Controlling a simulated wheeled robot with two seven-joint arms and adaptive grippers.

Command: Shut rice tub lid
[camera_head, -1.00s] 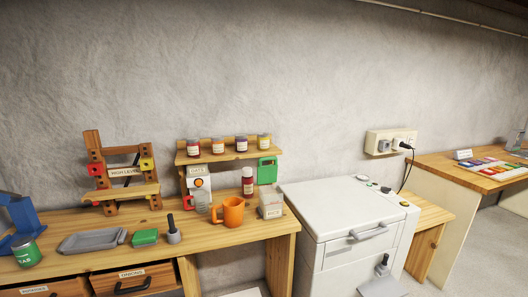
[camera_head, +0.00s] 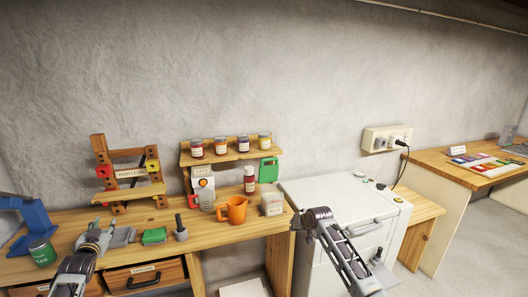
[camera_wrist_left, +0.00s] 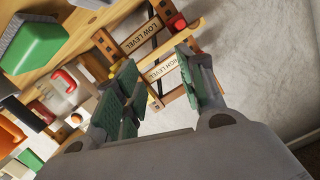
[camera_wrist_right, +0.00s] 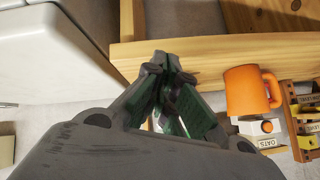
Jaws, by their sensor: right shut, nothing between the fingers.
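A small pale tub with a label (camera_head: 272,203) stands at the right end of the wooden bench, right of the orange mug. Its label is too small to read, so I cannot tell if it is the rice tub, nor how its lid sits. My left gripper (camera_head: 101,224) is over the left part of the bench, by the grey tray. In the left wrist view its fingers (camera_wrist_left: 160,85) are apart with nothing between them. My right gripper (camera_head: 298,221) is just off the bench's right end, right of the pale tub. Its fingertips (camera_wrist_right: 160,62) are together and empty.
A shelf (camera_head: 232,154) with several jars is above. A white appliance (camera_head: 325,190) stands right of the bench. A green block (camera_head: 154,236) lies mid-bench.

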